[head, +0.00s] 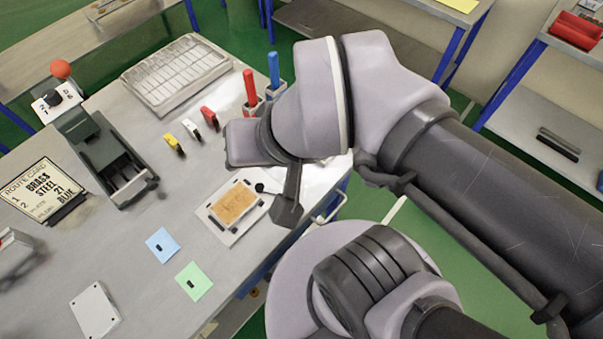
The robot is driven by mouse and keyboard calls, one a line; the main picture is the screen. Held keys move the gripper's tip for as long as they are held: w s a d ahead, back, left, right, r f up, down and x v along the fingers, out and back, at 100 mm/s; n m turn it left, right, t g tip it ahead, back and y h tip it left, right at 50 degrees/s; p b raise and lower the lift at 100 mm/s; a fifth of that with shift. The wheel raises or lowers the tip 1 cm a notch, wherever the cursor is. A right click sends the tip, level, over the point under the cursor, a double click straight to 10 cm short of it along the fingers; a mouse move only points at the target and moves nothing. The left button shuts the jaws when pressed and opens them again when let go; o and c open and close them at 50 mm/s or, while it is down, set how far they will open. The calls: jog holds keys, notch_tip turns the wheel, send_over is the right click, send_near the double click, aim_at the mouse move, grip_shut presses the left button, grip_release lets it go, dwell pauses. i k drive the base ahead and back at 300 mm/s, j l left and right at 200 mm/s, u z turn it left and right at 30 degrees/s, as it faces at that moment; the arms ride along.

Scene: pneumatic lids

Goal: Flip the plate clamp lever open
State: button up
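The plate clamp is a white base (217,225) near the table's right edge, with a tan-orange plate (234,203) lying on it. A small black knob (259,188), which looks like the end of the clamp lever, shows at the base's upper right corner. The lever's arm is too small to make out clearly. My gripper (287,213) points down just right of the clamp, apart from the knob in the picture. Its fingers overlap from this side, so their opening does not show. I see nothing held in it.
Red and blue upright handles (274,70) stand behind my wrist. Yellow, white and red small pieces (192,128) lie left of it. A dark fixture (104,152), a route card (42,190) and a grey tray (178,75) are farther left. Blue and green notes (193,281) lie in front.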

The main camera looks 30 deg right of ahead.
aim_at(260, 187)
jog(key=k+j+z, duration=0.7)
jog(key=i+l, duration=0.05)
